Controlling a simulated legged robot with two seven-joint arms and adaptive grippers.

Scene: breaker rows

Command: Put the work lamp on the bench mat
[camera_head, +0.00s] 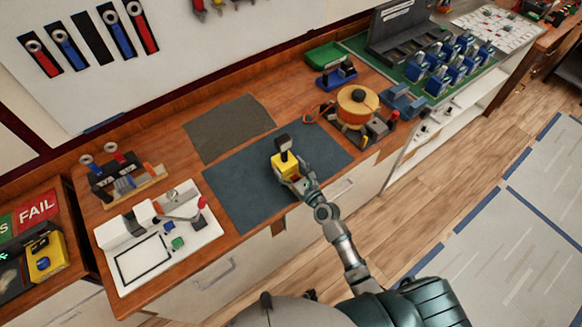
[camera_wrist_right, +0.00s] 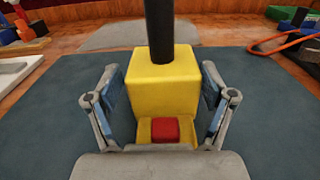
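The work lamp has a yellow block body (camera_head: 284,166), a dark stem and a dark head. It stands upright at the middle of the blue-grey bench mat (camera_head: 235,180); whether its base touches the mat is hard to tell. In the right wrist view the yellow body (camera_wrist_right: 163,80) shows a red button on its front step and a black stem. The lamp's underside is hidden. My left gripper is out of view.
A grey-green cloth (camera_head: 228,127) lies behind the mat. A white fixture board (camera_head: 150,265) stands left of it. An orange round spool (camera_head: 357,105) and a red-orange cable loop stand to the right. The mat around the lamp is clear.

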